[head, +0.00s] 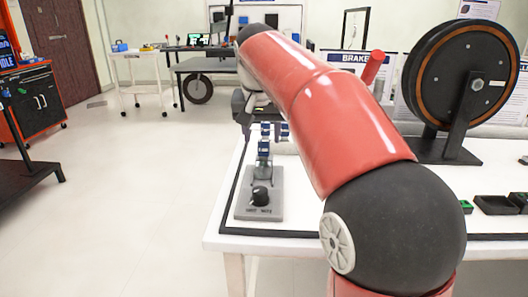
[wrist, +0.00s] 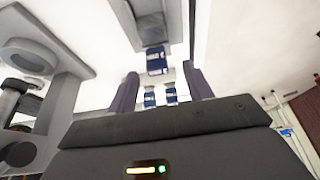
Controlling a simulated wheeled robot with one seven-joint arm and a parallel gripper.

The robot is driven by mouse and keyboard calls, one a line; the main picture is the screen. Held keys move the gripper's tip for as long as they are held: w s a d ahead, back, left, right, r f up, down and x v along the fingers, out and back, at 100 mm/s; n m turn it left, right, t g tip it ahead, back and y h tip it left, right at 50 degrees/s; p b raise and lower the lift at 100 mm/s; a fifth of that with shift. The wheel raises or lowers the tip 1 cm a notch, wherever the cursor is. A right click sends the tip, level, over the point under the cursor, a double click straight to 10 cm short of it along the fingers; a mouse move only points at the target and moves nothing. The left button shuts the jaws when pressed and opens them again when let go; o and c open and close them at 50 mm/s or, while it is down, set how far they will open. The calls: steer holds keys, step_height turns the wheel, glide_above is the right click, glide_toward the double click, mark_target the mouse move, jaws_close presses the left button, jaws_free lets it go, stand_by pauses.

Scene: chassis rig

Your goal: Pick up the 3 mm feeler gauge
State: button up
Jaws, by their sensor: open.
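Several small blue-handled pieces that look like feeler gauges are on the white table. One blue piece (head: 264,148) is at the far end of a grey stand with a black knob; two more (head: 265,129) (head: 284,129) are just beyond it. I cannot read which is the 3 mm one. In the wrist view one blue piece (wrist: 156,62) is by the grey stand, and two others (wrist: 150,98) (wrist: 171,95) show between the fingers, nearer the palm. My gripper (wrist: 161,76) is open, with nothing gripped. In the head view my red arm partly hides it.
The grey stand (head: 258,205) sits near the table's left edge. A large black disc on a stand (head: 465,75) is at the right, with small dark trays (head: 495,205) before it. A white cart (head: 140,85) and orange tool cabinet (head: 35,100) stand beyond open floor.

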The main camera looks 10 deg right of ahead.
mark_target(264, 140)
steer(key=x, duration=0.5)
steer(key=shift+w+d+f, duration=0.1)
steer(key=shift+d, duration=0.1)
steer(key=shift+c, duration=0.3)
jaws_close()
